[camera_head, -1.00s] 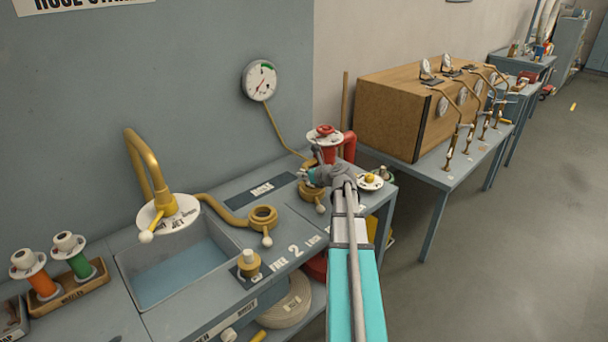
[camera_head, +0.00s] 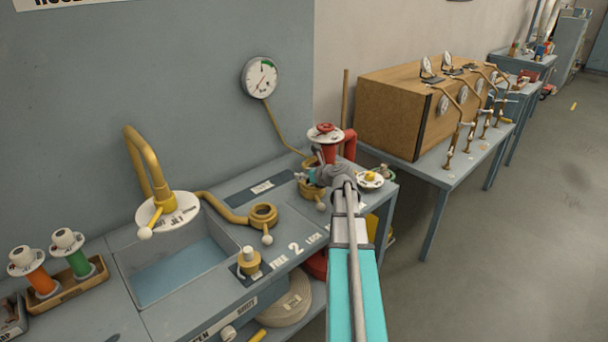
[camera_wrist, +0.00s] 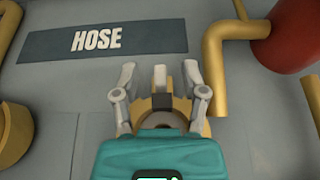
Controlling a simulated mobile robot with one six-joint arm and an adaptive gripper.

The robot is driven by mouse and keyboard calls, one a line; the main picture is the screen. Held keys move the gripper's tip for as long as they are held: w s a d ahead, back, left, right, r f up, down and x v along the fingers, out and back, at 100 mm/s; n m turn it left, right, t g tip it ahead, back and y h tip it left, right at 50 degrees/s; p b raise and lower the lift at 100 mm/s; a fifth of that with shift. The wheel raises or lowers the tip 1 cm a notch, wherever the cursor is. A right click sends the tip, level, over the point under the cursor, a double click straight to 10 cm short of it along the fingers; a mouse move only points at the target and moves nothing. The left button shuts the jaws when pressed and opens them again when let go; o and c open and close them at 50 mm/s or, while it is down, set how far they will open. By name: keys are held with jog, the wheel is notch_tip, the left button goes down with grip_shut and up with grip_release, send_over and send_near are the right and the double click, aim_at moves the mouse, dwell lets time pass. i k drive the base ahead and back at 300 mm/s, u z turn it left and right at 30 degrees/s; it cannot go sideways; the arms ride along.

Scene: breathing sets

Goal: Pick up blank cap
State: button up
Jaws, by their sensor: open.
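A short brass cap-like piece (camera_head: 249,262) stands on a dark patch at the bench's front edge; I cannot tell for sure that it is the blank cap. A yellow knob on a white disc (camera_head: 370,177) sits at the bench's right end. My gripper (camera_head: 312,176) is over the right part of the bench, well right of the brass piece. In the wrist view my gripper (camera_wrist: 160,82) is open, its fingers apart above a round brass fitting (camera_wrist: 155,125). A dark block shows between the fingers. My gripper's body hides part of the fitting.
A red standpipe (camera_head: 327,148) rises just behind my gripper. A brass coupling (camera_head: 263,215) lies left of it, beside a sink (camera_head: 180,270) with a brass tap (camera_head: 145,165). A HOSE plate (camera_wrist: 95,40) lies flat nearby. Open floor is at right.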

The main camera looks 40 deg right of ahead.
aim_at(249, 260)
jog(key=k, duration=1)
